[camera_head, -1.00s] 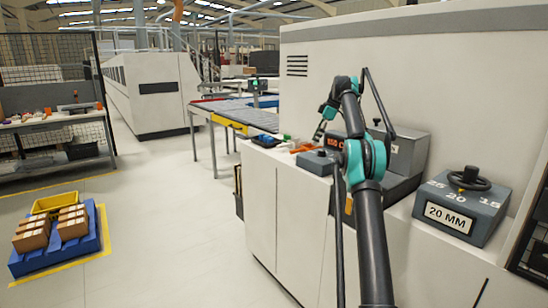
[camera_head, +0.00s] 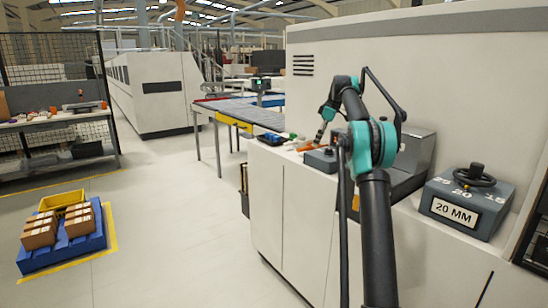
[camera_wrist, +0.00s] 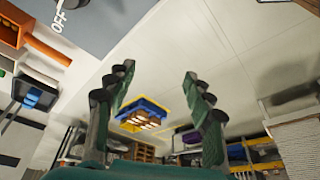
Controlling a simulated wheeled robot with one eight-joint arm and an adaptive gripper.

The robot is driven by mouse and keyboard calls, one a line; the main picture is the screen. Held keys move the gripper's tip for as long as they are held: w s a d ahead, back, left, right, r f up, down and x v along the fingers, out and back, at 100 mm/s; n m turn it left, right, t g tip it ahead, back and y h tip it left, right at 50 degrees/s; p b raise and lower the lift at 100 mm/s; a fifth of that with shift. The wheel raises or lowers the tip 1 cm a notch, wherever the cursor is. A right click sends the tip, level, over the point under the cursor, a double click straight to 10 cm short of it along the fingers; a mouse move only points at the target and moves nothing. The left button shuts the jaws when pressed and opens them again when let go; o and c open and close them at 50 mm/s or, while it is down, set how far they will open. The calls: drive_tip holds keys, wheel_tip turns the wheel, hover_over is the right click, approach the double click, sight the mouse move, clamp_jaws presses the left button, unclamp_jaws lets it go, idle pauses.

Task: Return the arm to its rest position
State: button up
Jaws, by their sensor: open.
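My arm (camera_head: 376,235) rises from the bottom of the head view, bends at teal joints, and its far end tips down over the machine's top. My gripper (camera_head: 321,134) is small there, close above the left end of the machine top, and its fingers are hard to make out. In the wrist view my gripper (camera_wrist: 158,88) shows two green-and-black fingers spread wide apart, with nothing between them but a distant view of the floor.
The white machine (camera_head: 300,215) stands close along the right. A grey 20 MM dial box (camera_head: 465,202) sits on its top. A blue pallet (camera_head: 62,250) with boxes stands left on the floor. The floor between is clear.

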drive_tip(key=s+f+m+t+h, duration=0.1)
drive_tip(key=s+f+m, duration=0.3)
drive_tip(key=s+f, duration=0.5)
drive_tip(key=s+f+m+t+h, duration=0.1)
drive_tip(key=s+f+m, duration=0.4)
drive_tip(key=s, duration=2.1)
drive_tip(key=s+f+m+t+h, duration=0.1)
drive_tip(key=s+f+m, duration=0.4)
drive_tip(key=s+f, duration=1)
drive_tip(key=s, duration=0.3)
drive_tip(key=shift+s+h, duration=0.35)
drive_tip(key=shift+h, duration=0.05)
drive_tip(key=shift+c, duration=0.5)
